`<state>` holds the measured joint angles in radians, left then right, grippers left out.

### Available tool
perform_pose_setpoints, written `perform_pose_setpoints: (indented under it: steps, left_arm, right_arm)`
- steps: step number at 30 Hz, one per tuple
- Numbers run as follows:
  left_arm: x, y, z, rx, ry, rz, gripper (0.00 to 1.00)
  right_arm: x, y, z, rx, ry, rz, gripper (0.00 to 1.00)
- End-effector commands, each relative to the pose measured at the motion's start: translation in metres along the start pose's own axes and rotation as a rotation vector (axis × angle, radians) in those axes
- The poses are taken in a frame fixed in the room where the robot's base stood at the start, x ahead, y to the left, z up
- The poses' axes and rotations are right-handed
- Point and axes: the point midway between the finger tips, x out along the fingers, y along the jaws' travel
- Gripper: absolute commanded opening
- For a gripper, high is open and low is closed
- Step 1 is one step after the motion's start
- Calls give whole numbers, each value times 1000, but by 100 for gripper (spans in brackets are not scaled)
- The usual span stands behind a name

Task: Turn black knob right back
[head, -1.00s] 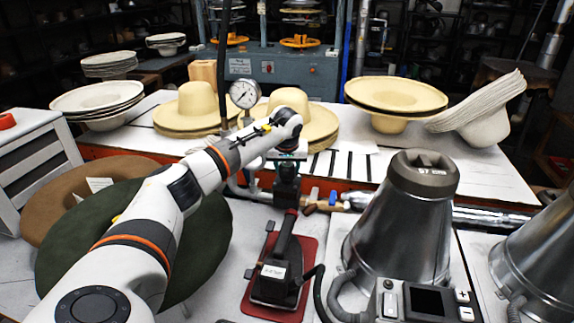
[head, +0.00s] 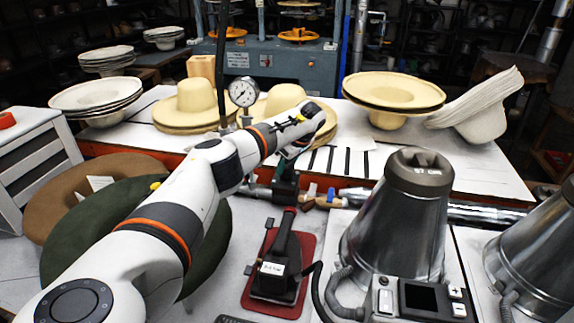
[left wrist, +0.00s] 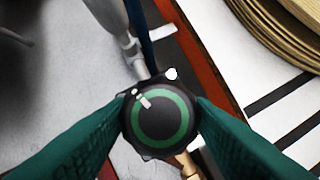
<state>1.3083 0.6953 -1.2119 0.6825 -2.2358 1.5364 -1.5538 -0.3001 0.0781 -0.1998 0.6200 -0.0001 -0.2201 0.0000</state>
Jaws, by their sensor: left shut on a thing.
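The black knob (left wrist: 142,140) shows in the left wrist view as a round black dial with a green ring. Its white mark points to the upper left, and a white dot (left wrist: 171,74) lies just above the rim. My left gripper (left wrist: 160,113) is shut on the knob, with one green finger on each side. In the head view my left gripper (head: 286,183) reaches down at the pipework behind the iron, and the knob is hidden there. My right gripper is not in view.
A black iron (head: 284,262) stands on a red pad (head: 310,250) in front. A metal cone (head: 395,235) stands to the right, with a pressure gauge (head: 243,92) behind the arm. Straw hats (head: 187,105) line the back table, and felt hats (head: 60,195) lie at left.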

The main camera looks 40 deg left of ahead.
Motion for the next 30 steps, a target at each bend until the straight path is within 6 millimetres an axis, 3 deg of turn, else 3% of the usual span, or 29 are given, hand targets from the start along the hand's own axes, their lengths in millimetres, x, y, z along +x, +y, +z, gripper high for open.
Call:
perform_pose_setpoints:
  steps: [12, 30]
  left_arm:
    - [1, -3, 0, -238, -1, 92, 24]
    - [-1, -3, 2, -297, 0, 116, 24]
  right_arm:
    - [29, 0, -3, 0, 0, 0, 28]
    - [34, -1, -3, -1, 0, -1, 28]
